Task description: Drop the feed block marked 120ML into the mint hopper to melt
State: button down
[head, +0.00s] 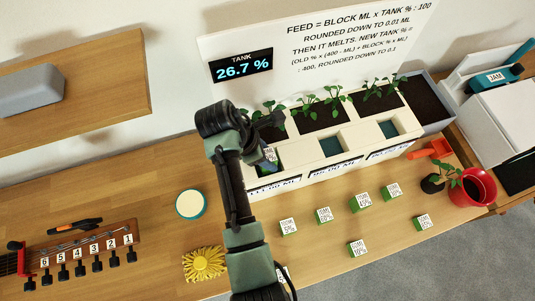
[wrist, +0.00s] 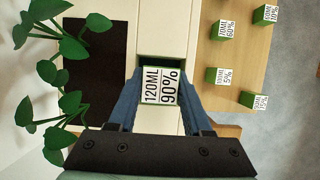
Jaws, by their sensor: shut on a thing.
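My gripper (wrist: 161,82) is shut on a white-topped feed block (wrist: 160,92) marked 120ML 90%, held between its two blue fingers. In the head view my gripper (head: 269,158) is over the left compartment of the long white planter (head: 300,172), and the block is mostly hidden by my arm. In the wrist view a dark green hopper opening (wrist: 160,62) shows just past the block's edge. The middle hopper (head: 332,146) and right hopper (head: 388,129) show teal insides. No mint name is readable on the hoppers.
Several white-topped green blocks, such as one marked 60% (head: 324,215), lie on the table in front. A tank display (head: 242,66) reads 26.7 %. Leafy plants (head: 325,98) grow behind the hoppers. A red pot (head: 473,187) and orange scoop (head: 430,149) stand right.

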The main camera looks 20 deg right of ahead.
jog(key=shift+c, duration=1.2)
grip_release()
jog(key=shift+r, duration=0.15)
jog(key=p+v, duration=0.3)
jog(key=v, duration=1)
